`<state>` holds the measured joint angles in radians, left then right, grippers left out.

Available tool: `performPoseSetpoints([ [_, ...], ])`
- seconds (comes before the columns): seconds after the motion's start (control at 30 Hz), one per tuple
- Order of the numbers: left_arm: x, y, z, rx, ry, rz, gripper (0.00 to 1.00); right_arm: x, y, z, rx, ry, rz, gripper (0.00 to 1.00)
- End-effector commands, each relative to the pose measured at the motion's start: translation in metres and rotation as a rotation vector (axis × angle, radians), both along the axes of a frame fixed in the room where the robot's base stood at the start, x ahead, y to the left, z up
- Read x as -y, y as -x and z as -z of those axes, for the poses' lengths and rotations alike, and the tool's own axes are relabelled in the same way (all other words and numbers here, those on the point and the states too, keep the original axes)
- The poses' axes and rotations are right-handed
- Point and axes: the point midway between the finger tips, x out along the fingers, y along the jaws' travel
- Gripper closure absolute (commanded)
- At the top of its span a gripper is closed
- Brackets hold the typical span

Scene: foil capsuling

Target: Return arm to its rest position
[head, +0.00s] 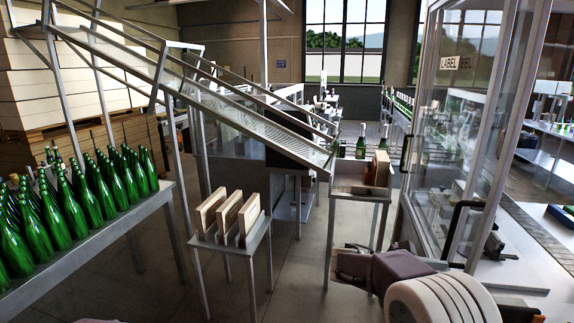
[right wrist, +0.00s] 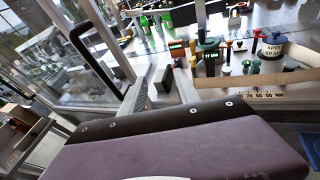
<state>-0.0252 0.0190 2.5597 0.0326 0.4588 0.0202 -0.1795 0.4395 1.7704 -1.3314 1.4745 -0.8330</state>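My right arm comes in from the bottom right of the head view, with its gripper (head: 348,262) low in front of the glass cabinet and beside the small stand. In the right wrist view the two grey fingers of the right gripper (right wrist: 160,88) are spread apart. A dark block shows between them in the background, and I see nothing held. In the head view the fingers are small and partly hidden by the wrist. My left gripper is not in view; only a sliver of purple shows at the bottom edge.
A glass cabinet (head: 459,130) with a black handle (head: 462,228) stands close to my right arm. A small stand (head: 358,193) holds bottles and a wooden block. Another stand (head: 232,246) holds wooden boards. Green bottles (head: 90,195) fill the left table. Open floor (head: 300,285) lies between.

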Motion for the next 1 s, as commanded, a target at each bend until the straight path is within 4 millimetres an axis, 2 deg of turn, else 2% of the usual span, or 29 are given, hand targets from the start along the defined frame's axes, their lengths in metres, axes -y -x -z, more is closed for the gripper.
performPoseSetpoints([
  [0.13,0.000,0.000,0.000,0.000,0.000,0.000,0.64,0.004,0.059,0.049,0.046,-0.261,0.126,0.62],
  [0.23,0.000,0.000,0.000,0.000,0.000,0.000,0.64,-0.016,0.109,0.098,0.139,-0.513,0.275,0.62],
  [0.27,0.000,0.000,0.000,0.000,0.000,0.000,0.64,-0.028,0.125,0.114,0.183,-0.600,0.340,0.62],
  [0.33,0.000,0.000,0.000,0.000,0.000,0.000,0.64,-0.065,0.160,0.151,0.315,-0.809,0.525,0.62],
  [0.43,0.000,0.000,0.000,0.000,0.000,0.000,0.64,-0.125,0.190,0.189,0.548,-1.047,0.847,0.62],
  [0.5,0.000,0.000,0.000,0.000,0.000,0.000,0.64,-0.156,0.196,0.205,0.697,-1.135,1.054,0.62],
  [0.53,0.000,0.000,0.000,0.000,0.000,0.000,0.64,-0.164,0.194,0.210,0.758,-1.157,1.131,0.62],
  [0.6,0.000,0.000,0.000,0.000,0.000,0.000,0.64,-0.176,0.180,0.213,0.899,-1.201,1.262,0.62],
  [0.7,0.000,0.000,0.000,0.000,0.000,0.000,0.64,-0.178,0.168,0.212,0.985,-1.217,1.312,0.62],
  [1.0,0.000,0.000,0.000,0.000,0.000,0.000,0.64,-0.177,0.168,0.212,0.986,-1.212,1.316,0.62],
])
